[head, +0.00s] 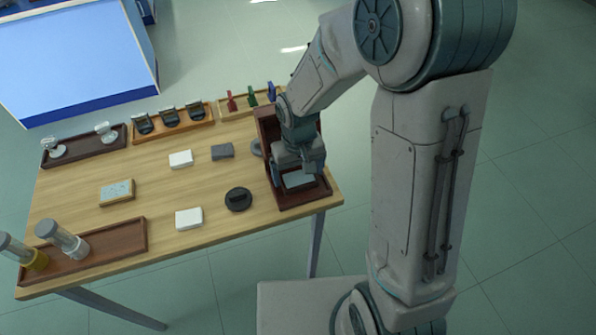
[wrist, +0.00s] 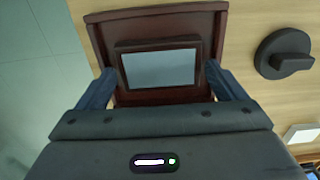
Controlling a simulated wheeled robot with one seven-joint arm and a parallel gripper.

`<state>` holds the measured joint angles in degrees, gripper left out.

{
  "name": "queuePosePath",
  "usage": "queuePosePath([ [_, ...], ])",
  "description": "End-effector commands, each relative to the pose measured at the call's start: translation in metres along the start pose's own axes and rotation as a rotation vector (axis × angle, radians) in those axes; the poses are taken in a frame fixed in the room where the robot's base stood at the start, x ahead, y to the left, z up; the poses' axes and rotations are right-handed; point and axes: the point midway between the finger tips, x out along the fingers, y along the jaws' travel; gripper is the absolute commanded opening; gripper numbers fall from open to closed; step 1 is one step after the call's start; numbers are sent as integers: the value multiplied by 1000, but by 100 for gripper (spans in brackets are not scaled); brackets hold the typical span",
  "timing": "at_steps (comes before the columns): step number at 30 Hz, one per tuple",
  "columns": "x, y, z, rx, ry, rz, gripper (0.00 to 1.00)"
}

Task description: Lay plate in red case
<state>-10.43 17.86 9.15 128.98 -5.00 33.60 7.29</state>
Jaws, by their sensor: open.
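The red case (head: 305,194) is a dark reddish-brown open case at the right end of the table, with a raised back part. It also shows in the wrist view (wrist: 104,38). A flat grey-blue plate (head: 298,180) lies in it; in the wrist view the plate (wrist: 158,70) sits flat inside a dark raised frame. My gripper (head: 300,168) is over the case. In the wrist view my gripper (wrist: 158,86) is open, one finger on each side of the framed plate, apart from it.
A black round knobbed thing (head: 238,199) stands left of the case. White blocks (head: 188,218), a grey block (head: 222,151) and a tan box (head: 117,192) lie on the table. A brown tray (head: 120,243) with jars is at front left. Trays line the back edge.

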Motion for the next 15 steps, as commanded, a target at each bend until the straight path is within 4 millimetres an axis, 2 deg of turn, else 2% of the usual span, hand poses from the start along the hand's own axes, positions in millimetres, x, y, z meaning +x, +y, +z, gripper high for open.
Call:
queuePosePath([
  [9,-69,0,-2,0,9,0,90],
  [15,-102,0,-1,0,5,0,90],
])
